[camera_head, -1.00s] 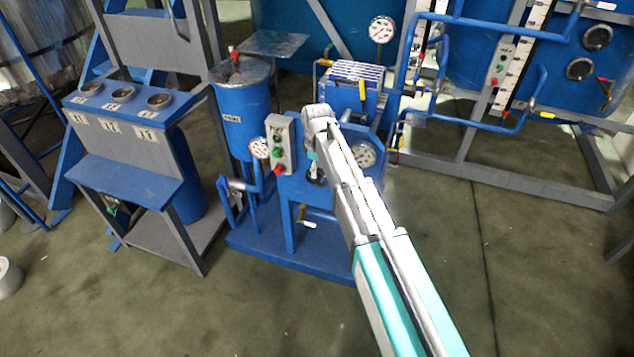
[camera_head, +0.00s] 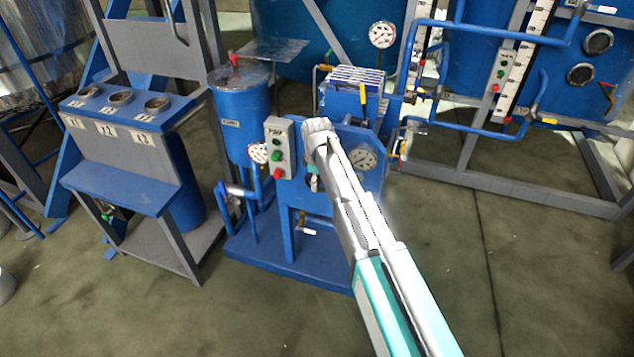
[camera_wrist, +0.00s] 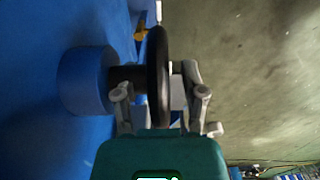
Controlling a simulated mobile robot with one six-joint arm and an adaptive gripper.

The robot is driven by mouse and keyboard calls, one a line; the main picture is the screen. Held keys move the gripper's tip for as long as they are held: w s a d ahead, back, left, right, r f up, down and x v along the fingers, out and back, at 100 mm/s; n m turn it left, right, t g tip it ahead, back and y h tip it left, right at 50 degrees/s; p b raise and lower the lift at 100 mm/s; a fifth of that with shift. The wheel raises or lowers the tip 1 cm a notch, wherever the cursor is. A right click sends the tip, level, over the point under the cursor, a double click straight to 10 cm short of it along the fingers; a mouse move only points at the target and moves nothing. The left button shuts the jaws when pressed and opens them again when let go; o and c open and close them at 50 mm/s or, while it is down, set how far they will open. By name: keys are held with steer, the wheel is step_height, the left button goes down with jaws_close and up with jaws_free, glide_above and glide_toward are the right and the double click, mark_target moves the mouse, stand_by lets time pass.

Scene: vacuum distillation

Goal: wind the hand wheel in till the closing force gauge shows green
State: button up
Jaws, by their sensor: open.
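The black hand wheel (camera_wrist: 158,70) stands edge-on in the wrist view, on a dark shaft that comes out of a round blue hub (camera_wrist: 84,80). My gripper (camera_wrist: 161,94) is open, with one finger on each side of the wheel's rim. A pale block shows between the wheel and the right finger; I cannot tell whether either finger touches the wheel. In the head view my wrist hides most of the wheel.
A grey button box (camera_head: 279,148) and a smaller gauge (camera_head: 258,153) are left of my wrist. A blue tank (camera_head: 242,115) stands behind them. A blue console (camera_head: 125,145) is at the left. Bare floor lies in front and right.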

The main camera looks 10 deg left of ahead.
jaws_close()
steer(key=shift+y, duration=0.8)
jaws_free()
steer(key=shift+h, duration=0.3)
